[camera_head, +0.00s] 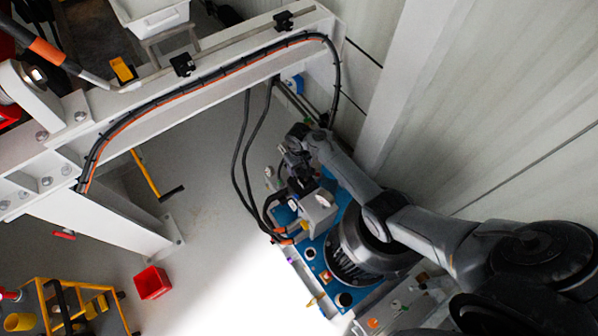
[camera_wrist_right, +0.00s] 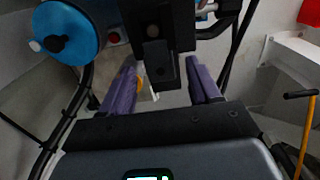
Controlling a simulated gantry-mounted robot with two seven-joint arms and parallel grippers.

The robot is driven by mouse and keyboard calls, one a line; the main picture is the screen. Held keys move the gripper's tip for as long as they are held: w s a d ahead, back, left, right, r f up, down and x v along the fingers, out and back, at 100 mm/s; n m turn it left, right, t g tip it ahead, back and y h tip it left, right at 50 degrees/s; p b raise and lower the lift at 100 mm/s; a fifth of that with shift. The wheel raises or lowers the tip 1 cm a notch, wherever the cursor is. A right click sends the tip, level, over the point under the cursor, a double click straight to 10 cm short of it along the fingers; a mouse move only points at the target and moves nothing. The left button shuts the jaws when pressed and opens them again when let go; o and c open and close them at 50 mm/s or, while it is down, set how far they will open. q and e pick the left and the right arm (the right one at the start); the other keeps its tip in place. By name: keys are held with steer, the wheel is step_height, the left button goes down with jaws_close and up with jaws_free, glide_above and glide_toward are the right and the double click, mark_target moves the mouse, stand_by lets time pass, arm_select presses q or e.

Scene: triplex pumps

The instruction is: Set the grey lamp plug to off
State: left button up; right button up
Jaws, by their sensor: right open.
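I cannot pick out the grey lamp plug with certainty in either view. My right gripper (camera_head: 291,158) is over the far end of the blue pump skid, beside dark fittings and a grey block (camera_head: 319,207). In the right wrist view my right gripper (camera_wrist_right: 163,82) shows two purple fingers spread apart. A black block (camera_wrist_right: 153,45) lies in the line of sight between them and hides part of what is behind. A small yellow-orange part (camera_wrist_right: 140,82) shows by the left finger. No contact is visible. My left gripper is not in view.
A dark ribbed motor (camera_head: 345,252) sits on the blue skid. Black hoses (camera_head: 240,165) hang close to the left of the gripper. A white beam (camera_head: 215,92) carries cables above. A red bin (camera_head: 152,283) stands on open floor. In the wrist view, a blue disc (camera_wrist_right: 65,38) is at upper left.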

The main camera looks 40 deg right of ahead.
mark_target(299, 170)
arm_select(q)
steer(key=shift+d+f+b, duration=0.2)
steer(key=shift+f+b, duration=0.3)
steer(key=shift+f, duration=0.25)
arm_select(e)
steer(key=shift+f, duration=1.55)
steer(key=shift+c, duration=0.3)
